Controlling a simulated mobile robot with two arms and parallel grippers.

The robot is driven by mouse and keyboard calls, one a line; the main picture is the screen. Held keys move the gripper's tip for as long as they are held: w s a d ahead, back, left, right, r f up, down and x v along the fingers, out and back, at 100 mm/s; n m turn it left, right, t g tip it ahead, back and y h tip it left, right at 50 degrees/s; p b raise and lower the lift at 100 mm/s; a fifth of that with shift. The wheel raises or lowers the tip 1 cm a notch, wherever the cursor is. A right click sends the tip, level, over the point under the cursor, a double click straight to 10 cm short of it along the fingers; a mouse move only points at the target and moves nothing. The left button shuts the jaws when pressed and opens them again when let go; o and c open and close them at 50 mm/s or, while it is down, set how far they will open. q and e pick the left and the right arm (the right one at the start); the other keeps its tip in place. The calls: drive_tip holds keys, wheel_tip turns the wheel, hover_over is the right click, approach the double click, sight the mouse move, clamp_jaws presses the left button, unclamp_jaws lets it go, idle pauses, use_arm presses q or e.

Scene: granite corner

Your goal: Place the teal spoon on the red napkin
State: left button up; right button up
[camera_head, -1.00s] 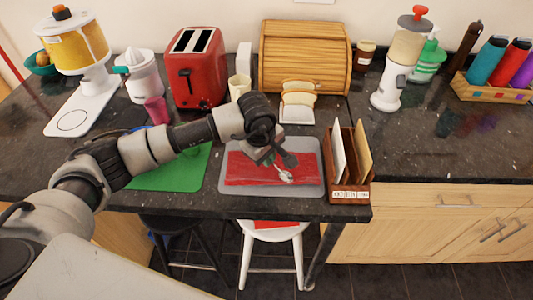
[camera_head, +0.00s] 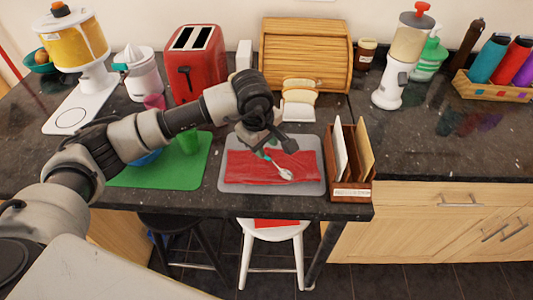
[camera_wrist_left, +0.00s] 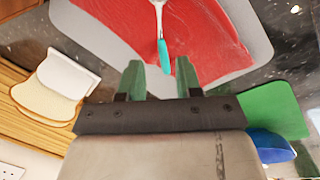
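The spoon (camera_head: 284,174), with a silver bowl and teal handle, lies on the red napkin (camera_head: 240,168) on a grey mat. In the left wrist view the spoon's teal handle (camera_wrist_left: 163,55) points toward my fingers, and the red napkin (camera_wrist_left: 205,45) spreads under it. My left gripper (camera_head: 268,148) is above the napkin's back edge. My right gripper is not in view.
A wooden letter rack (camera_head: 349,170) stands close to the grey mat (camera_head: 228,184) on the right. Bread (camera_head: 300,97) and a red toaster (camera_head: 196,65) stand behind. Dark counter right of the rack is clear.

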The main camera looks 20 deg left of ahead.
use_arm(q)
wheel_tip(320, 180, up, 8)
drive_tip(key=s+b, duration=0.1)
drive_tip(key=shift+s+a+f, duration=0.15)
drive_tip(key=shift+a+f, duration=0.1)
drive_tip(key=shift+a, duration=0.05)
drive_tip(key=shift+f, duration=0.1)
